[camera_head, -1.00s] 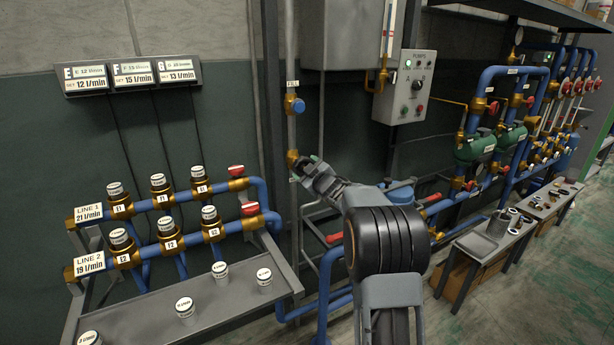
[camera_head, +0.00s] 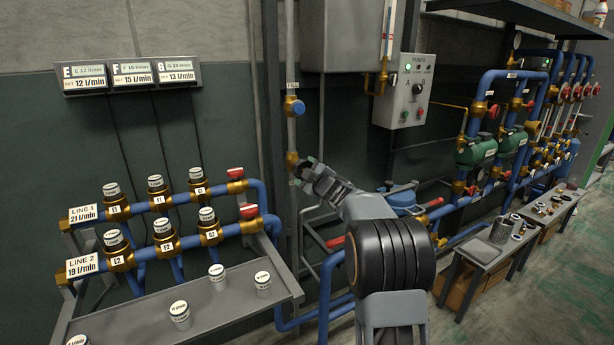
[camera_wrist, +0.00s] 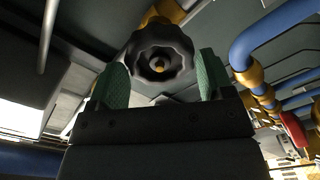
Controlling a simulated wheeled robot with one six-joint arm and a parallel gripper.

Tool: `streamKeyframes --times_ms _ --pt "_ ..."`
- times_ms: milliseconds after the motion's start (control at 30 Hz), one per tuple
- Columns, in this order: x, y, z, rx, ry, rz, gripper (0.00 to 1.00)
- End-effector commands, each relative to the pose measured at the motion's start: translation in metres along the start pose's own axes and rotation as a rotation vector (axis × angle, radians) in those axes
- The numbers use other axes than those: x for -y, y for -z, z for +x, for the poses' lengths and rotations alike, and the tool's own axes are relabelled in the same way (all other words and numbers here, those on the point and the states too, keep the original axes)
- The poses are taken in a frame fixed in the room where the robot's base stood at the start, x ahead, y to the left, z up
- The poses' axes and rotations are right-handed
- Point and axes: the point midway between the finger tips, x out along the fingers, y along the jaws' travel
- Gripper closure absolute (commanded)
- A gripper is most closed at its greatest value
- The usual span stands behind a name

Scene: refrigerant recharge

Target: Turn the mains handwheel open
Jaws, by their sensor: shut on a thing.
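The handwheel (camera_wrist: 160,52) is a dark, scalloped wheel with a brass centre, seen face-on in the wrist view. It sits on a brass valve body (camera_head: 291,159) on the vertical grey pipe in the head view. My gripper (camera_wrist: 160,78) has one green-padded finger on each side of the wheel and is shut on it. In the head view my gripper (camera_head: 307,170) is at the valve and hides most of the wheel. How far the wheel is turned cannot be told.
A blue knob (camera_head: 294,106) is on the same pipe above. A rack of blue pipes with brass valves (camera_head: 122,256) stands left over a grey shelf (camera_head: 225,301). Red-handled levers (camera_head: 336,241) are right of and below my gripper. A pump control box (camera_head: 404,90) hangs on the wall.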

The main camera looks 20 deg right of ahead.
Motion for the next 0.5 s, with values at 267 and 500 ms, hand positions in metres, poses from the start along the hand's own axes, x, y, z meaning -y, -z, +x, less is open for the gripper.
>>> streamKeyframes --times_ms 267,500 --pt "0.0038 -0.0035 -0.0002 0.002 0.000 -0.196 0.54" --pt "0.0023 -0.0025 0.0000 0.003 0.002 -0.303 0.54"
